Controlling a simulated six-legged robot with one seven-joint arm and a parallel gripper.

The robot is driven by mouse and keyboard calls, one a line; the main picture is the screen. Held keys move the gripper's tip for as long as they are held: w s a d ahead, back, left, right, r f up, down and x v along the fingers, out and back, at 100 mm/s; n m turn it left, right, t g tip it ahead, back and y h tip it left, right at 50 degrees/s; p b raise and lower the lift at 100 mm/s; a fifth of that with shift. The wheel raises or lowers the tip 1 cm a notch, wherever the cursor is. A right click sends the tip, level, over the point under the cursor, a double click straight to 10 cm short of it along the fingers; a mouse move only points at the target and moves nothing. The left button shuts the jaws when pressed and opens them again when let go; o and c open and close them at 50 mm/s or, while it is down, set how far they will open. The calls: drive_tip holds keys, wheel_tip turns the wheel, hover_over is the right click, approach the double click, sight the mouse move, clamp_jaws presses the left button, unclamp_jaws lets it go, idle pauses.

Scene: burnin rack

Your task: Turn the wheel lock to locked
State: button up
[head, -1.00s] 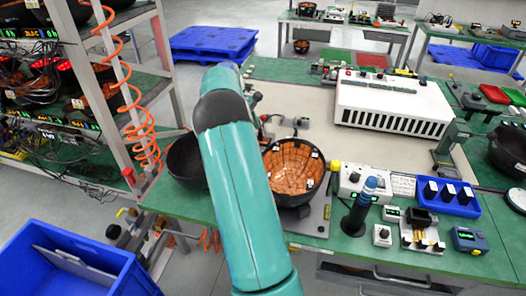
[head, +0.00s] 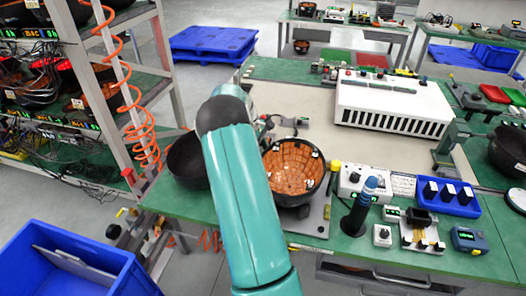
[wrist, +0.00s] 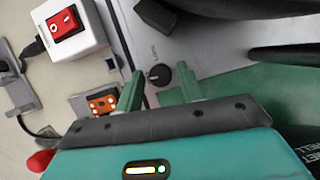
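In the wrist view a small round black knob (wrist: 158,75), which I take to be the wheel lock, sits on a grey plate (wrist: 190,60). A small dark mark beside it is too small to read. My gripper (wrist: 162,82) is open, with its two green fingers apart. The knob shows between the fingertips; I cannot tell whether either finger touches it. In the head view my own arm hides the gripper and the knob.
A white box with a red rocker switch (wrist: 66,24) and an orange block (wrist: 102,102) lie left of the gripper. In the head view an orange-lined black bowl (head: 292,168) stands right of my arm. A rack (head: 120,90) with a coiled orange hose stands left.

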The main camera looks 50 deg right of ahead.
drive_tip(key=c, duration=0.7)
drive_tip(key=shift+m, duration=0.3)
drive_tip(key=m+y, duration=0.1)
drive_tip(key=m, duration=0.2)
drive_tip(key=shift+d+m+y, duration=0.15)
drive_tip(key=shift+m+y, duration=0.15)
drive_tip(key=shift+y, duration=0.1)
drive_tip(key=m, duration=0.2)
drive_tip(key=m+y, duration=0.1)
drive_tip(key=m, duration=0.1)
drive_tip(key=shift+d+m+y, duration=0.15)
drive_tip(key=shift+m+y, duration=0.15)
drive_tip(key=m+t+y, duration=0.1)
drive_tip(key=m, duration=0.2)
drive_tip(key=shift+m, duration=0.3)
drive_tip(key=shift+s+d+m+t+y, duration=0.1)
drive_tip(key=shift+m+t+y, duration=0.25)
drive_tip(key=shift+m, duration=0.7)
drive_tip(key=shift+s+m+t+y, duration=0.15)
drive_tip(key=shift+m+t, duration=0.3)
drive_tip(key=shift+m, duration=0.6)
drive_tip(key=shift+w, duration=0.1)
